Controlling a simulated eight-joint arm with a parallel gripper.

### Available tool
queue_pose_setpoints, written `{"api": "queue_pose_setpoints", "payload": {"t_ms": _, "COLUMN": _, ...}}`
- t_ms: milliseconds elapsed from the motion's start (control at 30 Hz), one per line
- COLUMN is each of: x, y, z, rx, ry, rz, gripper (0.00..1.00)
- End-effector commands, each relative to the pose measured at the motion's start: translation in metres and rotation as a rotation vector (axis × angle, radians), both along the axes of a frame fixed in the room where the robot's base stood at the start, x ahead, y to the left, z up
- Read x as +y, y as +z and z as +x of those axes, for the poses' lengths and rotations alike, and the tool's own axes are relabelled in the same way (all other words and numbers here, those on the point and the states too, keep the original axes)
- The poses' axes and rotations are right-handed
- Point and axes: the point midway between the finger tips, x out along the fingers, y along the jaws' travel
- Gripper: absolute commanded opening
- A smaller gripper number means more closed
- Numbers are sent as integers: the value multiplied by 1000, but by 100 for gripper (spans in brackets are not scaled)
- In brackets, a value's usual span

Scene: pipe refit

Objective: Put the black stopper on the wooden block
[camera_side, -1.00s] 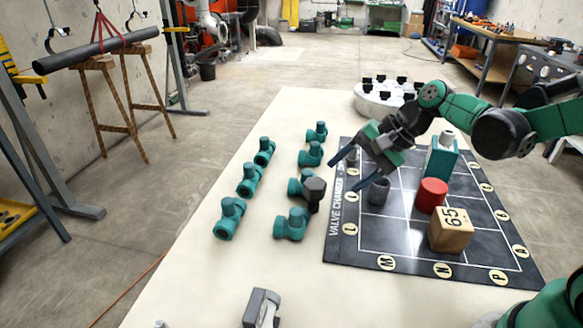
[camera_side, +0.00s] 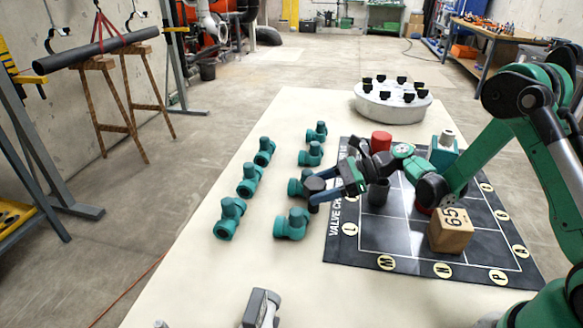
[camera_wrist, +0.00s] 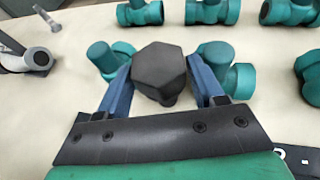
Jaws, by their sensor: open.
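The black stopper (camera_side: 314,187) has a dark hexagonal head and sits at a teal pipe fitting (camera_side: 296,187) in the right-hand column of fittings. In the wrist view the stopper (camera_wrist: 159,70) is between my two blue fingers. My gripper (camera_side: 325,189) is open, with one finger on each side of the stopper; whether either touches it I cannot tell. The wooden block (camera_side: 452,232), marked 65, stands on the front part of the dark grid mat (camera_side: 385,236), to the right of my gripper.
Several teal fittings (camera_side: 230,217) stand left of the mat. A red cylinder (camera_side: 381,142), a dark grey cylinder (camera_side: 378,192) and a teal box (camera_side: 443,154) are on the mat. A white round stand (camera_side: 392,110) with black pieces is behind.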

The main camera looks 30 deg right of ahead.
Motion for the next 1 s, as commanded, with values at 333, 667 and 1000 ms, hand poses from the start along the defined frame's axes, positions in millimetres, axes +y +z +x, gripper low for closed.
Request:
{"api": "queue_pose_setpoints", "payload": {"t_ms": 333, "x": 11, "y": -5, "z": 6, "rx": -2, "ry": -1, "rz": -2, "gripper": 61}}
{"api": "queue_pose_setpoints", "payload": {"t_ms": 667, "x": 10, "y": -5, "z": 6, "rx": -1, "ry": 0, "rz": -2, "gripper": 0}}
{"api": "queue_pose_setpoints", "payload": {"t_ms": 1000, "x": 10, "y": -1, "z": 6, "rx": -1, "ry": 0, "rz": -2, "gripper": 0}}
